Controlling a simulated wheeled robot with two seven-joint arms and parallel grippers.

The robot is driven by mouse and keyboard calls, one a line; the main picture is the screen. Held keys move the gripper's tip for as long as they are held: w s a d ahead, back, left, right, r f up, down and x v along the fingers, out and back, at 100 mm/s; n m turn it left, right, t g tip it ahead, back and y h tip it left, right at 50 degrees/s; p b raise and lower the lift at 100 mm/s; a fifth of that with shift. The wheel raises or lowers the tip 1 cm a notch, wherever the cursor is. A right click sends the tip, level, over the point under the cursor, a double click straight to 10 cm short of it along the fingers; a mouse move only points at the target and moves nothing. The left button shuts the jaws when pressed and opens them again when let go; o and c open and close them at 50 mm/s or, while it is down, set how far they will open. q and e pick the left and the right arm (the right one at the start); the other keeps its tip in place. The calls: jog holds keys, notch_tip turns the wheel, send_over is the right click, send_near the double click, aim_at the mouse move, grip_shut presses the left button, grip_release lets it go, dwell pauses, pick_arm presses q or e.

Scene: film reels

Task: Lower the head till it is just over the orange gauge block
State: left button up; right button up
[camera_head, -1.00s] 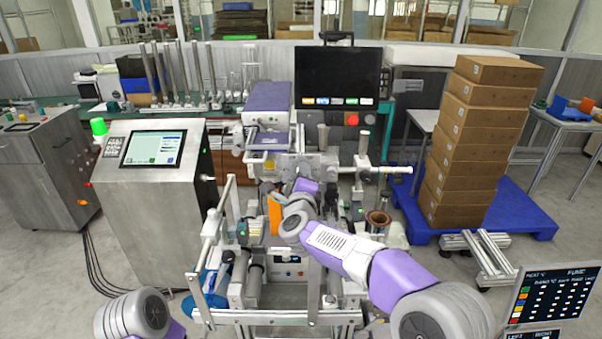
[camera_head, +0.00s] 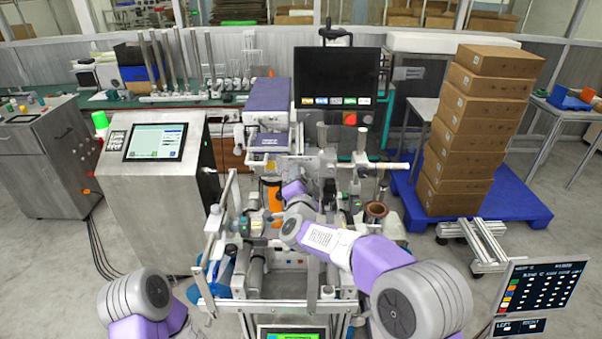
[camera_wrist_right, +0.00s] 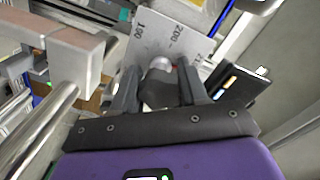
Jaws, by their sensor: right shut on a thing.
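The orange gauge block (camera_head: 275,205) stands upright in the middle of the machine in the head view, just left of my right wrist. The purple and white head unit (camera_head: 264,105) is above and behind it. I cannot tell the gap between head and block. My right gripper (camera_wrist_right: 160,88) is shut on a dark grey knob (camera_wrist_right: 158,92) with a round silver end, in front of a plate (camera_wrist_right: 168,38) marked 100 and 200. In the head view my right wrist covers the fingers and knob. My left arm shows at the lower left, its gripper out of view.
A black monitor (camera_head: 337,77) stands behind the machine. A steel cabinet with a touch screen (camera_head: 155,142) is at the left. Stacked cartons (camera_head: 470,140) sit on a blue pallet (camera_head: 510,205) at the right. Metal posts and rails crowd round my right gripper.

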notch_tip(320, 180, up, 3)
jog(key=n+p, duration=0.2)
jog(key=n, duration=0.1)
jog(key=shift+a+f+n+t, duration=0.1)
jog(key=shift+a+n+t, duration=0.05)
jog(key=shift+n+t, duration=0.15)
jog(key=shift+o, duration=0.4)
jog(key=n+p, duration=0.1)
jog(key=n, duration=0.2)
jog(key=shift+n+p, duration=0.35)
jog(key=shift+n, duration=0.45)
grip_shut()
jog(key=shift+o, duration=0.4)
grip_release()
jog(key=shift+s+a+f, duration=0.1)
jog(key=shift+s+f, duration=0.1)
jog(key=shift+f, duration=0.05)
jog(key=o, duration=0.5)
jog(key=shift+w+f, duration=0.2)
jog(key=shift+f, duration=0.05)
jog(key=o, duration=0.4)
jog(key=shift+s+d, duration=0.1)
jog(key=shift+d, duration=0.1)
jog(key=shift+s+b, duration=0.35)
jog(key=shift+s, duration=3.45)
